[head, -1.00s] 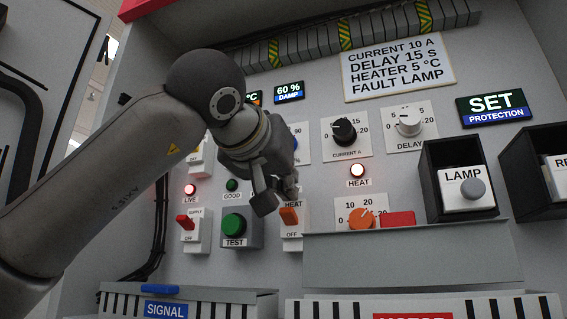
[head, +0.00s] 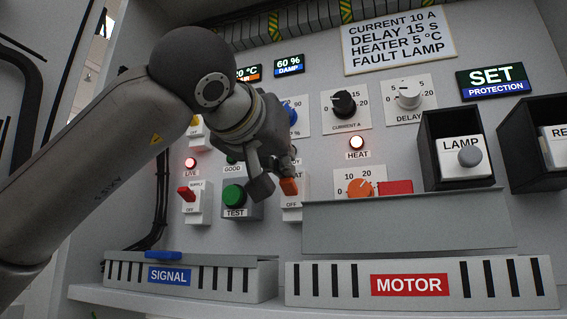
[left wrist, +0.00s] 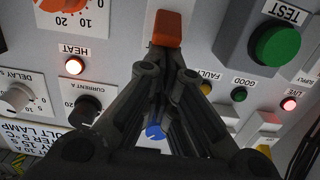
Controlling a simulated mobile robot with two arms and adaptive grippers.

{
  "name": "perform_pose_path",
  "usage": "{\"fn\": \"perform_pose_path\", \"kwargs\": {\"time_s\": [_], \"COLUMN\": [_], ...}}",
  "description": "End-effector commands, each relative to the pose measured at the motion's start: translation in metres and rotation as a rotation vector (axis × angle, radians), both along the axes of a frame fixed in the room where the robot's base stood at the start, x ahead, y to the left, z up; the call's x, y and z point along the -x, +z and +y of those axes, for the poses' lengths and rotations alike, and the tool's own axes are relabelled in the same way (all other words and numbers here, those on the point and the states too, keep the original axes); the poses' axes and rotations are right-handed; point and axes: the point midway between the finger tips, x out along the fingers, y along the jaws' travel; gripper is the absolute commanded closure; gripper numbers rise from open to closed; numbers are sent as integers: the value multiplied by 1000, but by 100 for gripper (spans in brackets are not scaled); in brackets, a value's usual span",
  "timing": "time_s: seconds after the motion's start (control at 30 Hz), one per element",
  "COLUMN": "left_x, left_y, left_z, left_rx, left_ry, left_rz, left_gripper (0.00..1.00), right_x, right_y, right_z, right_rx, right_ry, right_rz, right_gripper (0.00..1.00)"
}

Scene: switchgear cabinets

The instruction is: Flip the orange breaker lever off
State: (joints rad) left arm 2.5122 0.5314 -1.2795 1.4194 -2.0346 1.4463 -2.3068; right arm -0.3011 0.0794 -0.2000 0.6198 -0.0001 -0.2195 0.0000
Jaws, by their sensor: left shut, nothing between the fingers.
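The orange breaker lever (head: 289,186) sticks out of its white switch plate, between a partly covered HEAT label and the OFF label (head: 291,204). I cannot tell its exact tilt. My left gripper (head: 274,181) is shut and empty, just left of and in front of the lever in the head view, covering part of its plate. In the left wrist view, upside down, the lever (left wrist: 167,28) stands just beyond the fingertips of the gripper (left wrist: 168,72). I cannot tell if they touch. My right gripper is not in view.
A green TEST button (head: 234,195) and a red SUPPLY lever (head: 187,194) sit left of the lever. A grey cover (head: 405,224) juts out at the lower right, below an orange dial (head: 360,187). SIGNAL and MOTOR ducts lie below.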

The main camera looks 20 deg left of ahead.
Motion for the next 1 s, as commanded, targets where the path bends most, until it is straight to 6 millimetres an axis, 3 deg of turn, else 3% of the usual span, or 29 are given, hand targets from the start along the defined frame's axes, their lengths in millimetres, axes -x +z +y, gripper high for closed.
{"fn": "perform_pose_path", "kwargs": {"time_s": [0.27, 0.63, 1.0], "left_x": [2, 11, 19], "left_y": [-5, -18, -34], "left_z": [0, 0, 1], "left_rx": [1, 7, 6], "left_ry": [0, -1, 0], "left_rz": [-45, -213, -210], "left_gripper": [100, 100, 100], "right_x": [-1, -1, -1], "right_y": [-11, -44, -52], "right_z": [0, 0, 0], "right_rx": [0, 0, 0], "right_ry": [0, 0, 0], "right_rz": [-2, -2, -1], "right_gripper": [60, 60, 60]}}
